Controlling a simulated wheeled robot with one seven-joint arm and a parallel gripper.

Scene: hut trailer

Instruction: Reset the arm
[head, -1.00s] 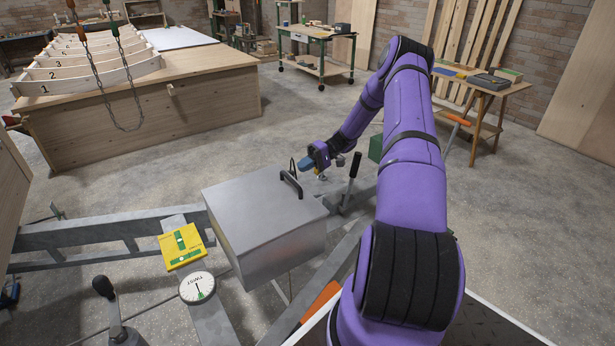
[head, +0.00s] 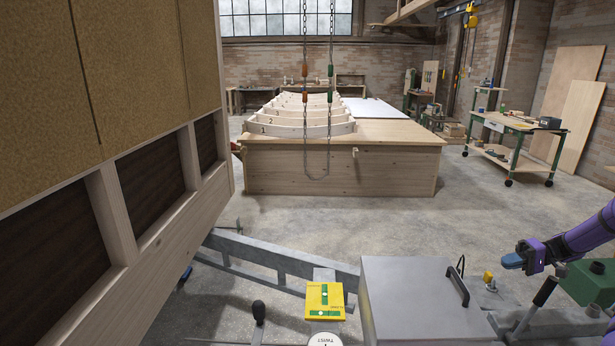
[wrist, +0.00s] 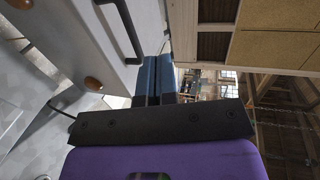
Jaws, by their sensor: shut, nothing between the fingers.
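My gripper (head: 513,261) is at the right of the head view, at the end of my purple arm. Its blue fingers are together and hold nothing. They point left, toward the grey metal box (head: 420,300) with a black handle (head: 458,287), and look apart from it. In the wrist view the blue fingers (wrist: 155,78) lie side by side. The box (wrist: 75,35) and its handle (wrist: 121,28) fill the upper left there. Most of my arm is outside the head view.
A yellow level plate (head: 325,300), a lever with a dark knob (head: 258,311) and a green block (head: 590,281) sit around the grey trailer frame (head: 285,262). A panelled wall (head: 110,90) stands close at left. A wooden workbench (head: 320,170) stands behind open concrete floor.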

